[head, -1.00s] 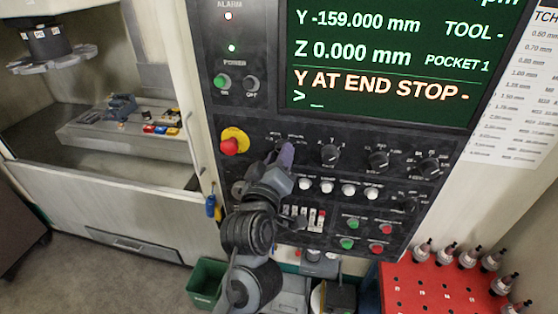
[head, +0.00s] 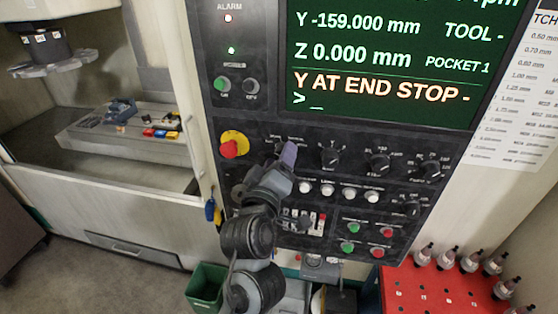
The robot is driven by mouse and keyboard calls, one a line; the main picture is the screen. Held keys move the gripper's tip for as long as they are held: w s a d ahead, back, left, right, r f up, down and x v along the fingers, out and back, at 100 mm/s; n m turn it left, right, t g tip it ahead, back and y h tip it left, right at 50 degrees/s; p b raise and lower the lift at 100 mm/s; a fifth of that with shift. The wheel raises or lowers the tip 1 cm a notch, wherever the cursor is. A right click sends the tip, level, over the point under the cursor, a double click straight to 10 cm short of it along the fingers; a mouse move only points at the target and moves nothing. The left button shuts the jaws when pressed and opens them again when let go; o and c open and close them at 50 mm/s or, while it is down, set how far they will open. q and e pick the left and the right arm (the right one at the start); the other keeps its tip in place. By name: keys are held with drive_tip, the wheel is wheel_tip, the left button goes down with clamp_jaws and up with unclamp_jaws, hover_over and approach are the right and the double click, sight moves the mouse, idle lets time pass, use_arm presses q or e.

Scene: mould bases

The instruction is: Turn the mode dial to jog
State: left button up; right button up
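The control panel (head: 300,222) stands upright in the middle of the head view. My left gripper (head: 287,154) is at the panel's left part, just right of the red emergency stop on its yellow plate (head: 233,145). The gripper and wrist cover most of the leftmost dial (head: 279,146) in the dial row; only a little of its edge and markings shows. I cannot tell whether the fingers grip it, nor where its pointer stands. My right gripper is not in view.
The screen (head: 385,60) above reads "Y AT END STOP". Below the dials are white, green and red buttons (head: 348,247). A red tool rack (head: 430,290) stands lower right, a green bin (head: 205,286) lower left, and the machine bed (head: 100,135) lies left.

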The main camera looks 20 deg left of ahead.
use_arm(q)
drive_tip(key=shift+s, duration=0.1)
drive_tip(key=s+d+p, duration=0.1)
drive_tip(key=s+p, duration=0.3)
drive_tip(key=s, duration=0.6)
drive_tip(key=shift+s+d+f+p, duration=0.15)
drive_tip(key=shift+s+f+p, duration=0.1)
drive_tip(key=shift+p, duration=0.1)
